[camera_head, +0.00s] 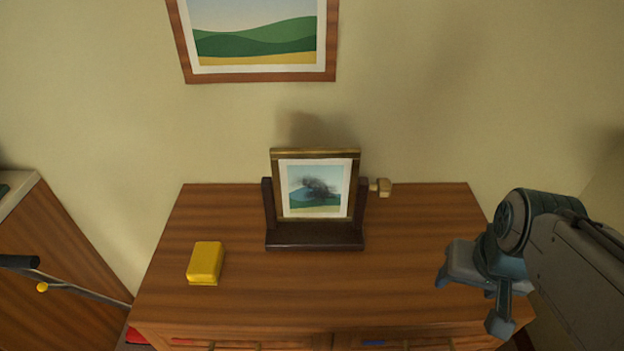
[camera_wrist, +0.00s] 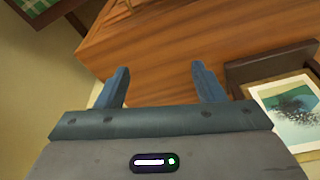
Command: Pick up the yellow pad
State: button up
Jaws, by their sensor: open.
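The yellow pad (camera_head: 205,262) is a small block lying on the left part of the wooden dresser top (camera_head: 300,285), left of the framed picture stand. My gripper (camera_head: 470,292) is at the right end of the dresser in the head view, far to the right of the pad. In the wrist view its two blue-grey fingers (camera_wrist: 157,84) are spread apart with nothing between them. The pad does not show in the wrist view.
A framed picture on a dark stand (camera_head: 314,232) stands at the back middle of the dresser; part of it shows in the wrist view (camera_wrist: 290,112). A small wooden knob (camera_head: 381,187) is beside it. A dark rod (camera_head: 75,289) is at lower left. The dresser's front middle is clear.

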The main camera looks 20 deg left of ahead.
aim_at(204, 268)
jog(key=k, duration=1.1)
jog(key=u, duration=0.65)
jog(key=i, duration=0.75)
jog(key=u, duration=0.9)
